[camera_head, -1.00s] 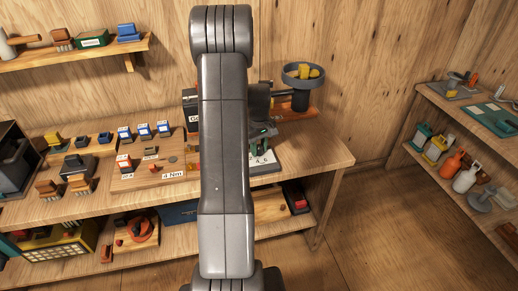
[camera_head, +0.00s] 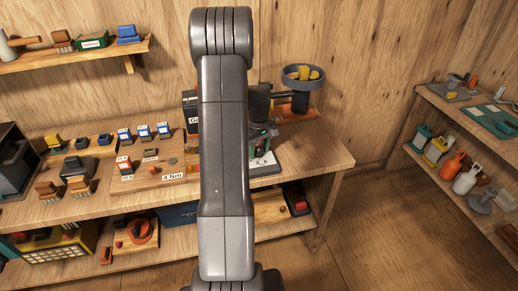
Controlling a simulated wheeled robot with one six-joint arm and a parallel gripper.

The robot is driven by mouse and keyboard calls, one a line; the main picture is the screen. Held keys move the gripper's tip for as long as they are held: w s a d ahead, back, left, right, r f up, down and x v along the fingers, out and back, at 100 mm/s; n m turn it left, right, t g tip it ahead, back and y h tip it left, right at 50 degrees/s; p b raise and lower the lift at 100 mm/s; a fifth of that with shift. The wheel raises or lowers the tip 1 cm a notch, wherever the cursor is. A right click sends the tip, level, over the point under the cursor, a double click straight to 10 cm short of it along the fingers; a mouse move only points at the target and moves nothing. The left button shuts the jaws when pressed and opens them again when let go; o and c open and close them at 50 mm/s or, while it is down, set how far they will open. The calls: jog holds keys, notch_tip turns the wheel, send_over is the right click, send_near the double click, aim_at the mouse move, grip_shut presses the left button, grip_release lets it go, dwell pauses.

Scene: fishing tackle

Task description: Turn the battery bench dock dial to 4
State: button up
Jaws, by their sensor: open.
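A grey dock with a pale label (camera_head: 263,160) stands on the bench, right of my arm's big grey link. The label seems to show a 4, with the rest too small to read surely. I take this for the battery bench dock; its dial is hidden behind my gripper and arm. My gripper (camera_head: 260,137) is over the dock, partly covered by the arm link. It is open, with greenish fingers pointing down; whether they touch the dial cannot be told.
A wooden board with a "4 Nm" label (camera_head: 173,176) and small blue and orange boxes lies left of my arm. A grey bowl on a stand (camera_head: 303,73) with yellow pieces is behind right. The bench's right end (camera_head: 318,155) is clear.

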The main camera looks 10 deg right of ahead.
aim_at(259, 148)
notch_tip(259, 148, up, 14)
jog(key=shift+b, duration=0.35)
jog(key=shift+f, duration=0.25)
notch_tip(259, 148, down, 14)
jog(key=shift+r+p, duration=0.15)
jog(key=shift+p, duration=0.2)
dwell(0.4)
